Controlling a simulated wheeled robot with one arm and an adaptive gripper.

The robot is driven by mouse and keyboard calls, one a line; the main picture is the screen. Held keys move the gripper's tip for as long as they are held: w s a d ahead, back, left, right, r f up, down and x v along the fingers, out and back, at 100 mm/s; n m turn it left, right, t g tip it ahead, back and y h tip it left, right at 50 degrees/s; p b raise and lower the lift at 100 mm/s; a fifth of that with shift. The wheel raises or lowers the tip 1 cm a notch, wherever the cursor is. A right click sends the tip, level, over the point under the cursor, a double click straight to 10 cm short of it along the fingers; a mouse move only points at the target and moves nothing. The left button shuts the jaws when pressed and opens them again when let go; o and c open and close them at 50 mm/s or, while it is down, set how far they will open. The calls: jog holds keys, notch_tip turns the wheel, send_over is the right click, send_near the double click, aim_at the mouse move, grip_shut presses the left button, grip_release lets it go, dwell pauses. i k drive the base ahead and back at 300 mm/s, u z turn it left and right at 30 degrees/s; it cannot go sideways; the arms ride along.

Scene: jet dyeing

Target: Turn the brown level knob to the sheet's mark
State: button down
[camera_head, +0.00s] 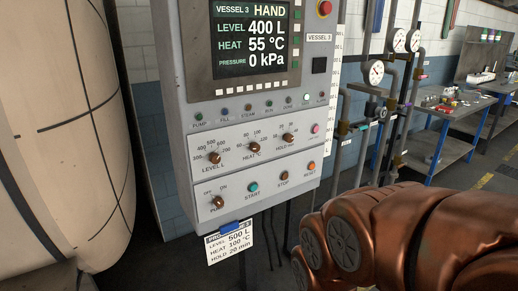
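The brown level knob (214,158) is at the left end of the upper knob row on the grey control panel (187,120). Numbers ring its top, with 400, 500 and 600 among them; its pointer is too small to read surely. The display (250,40) reads HAND, level 400 L, heat 55 °C, pressure 0 kPa. The white sheet (231,245) hangs from a blue clip under the panel and reads level 500 L, heat 100 °C, hold 20 min. My copper arm fills the lower right, apart from the knob. My gripper cannot be made out.
Similar brown heat (255,147) and hold (288,138) knobs sit to the right, and a pump knob (218,202) below. Start (253,187), stop (283,177) and reset (311,166) buttons are close by. A large cream vessel (55,130) stands left; pipes with gauges (376,73) stand right.

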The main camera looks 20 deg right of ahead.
aim_at(215, 158)
jog(key=k, duration=0.5)
jog(key=u, duration=1.05)
jog(key=i, duration=0.7)
jog(key=u, duration=0.1)
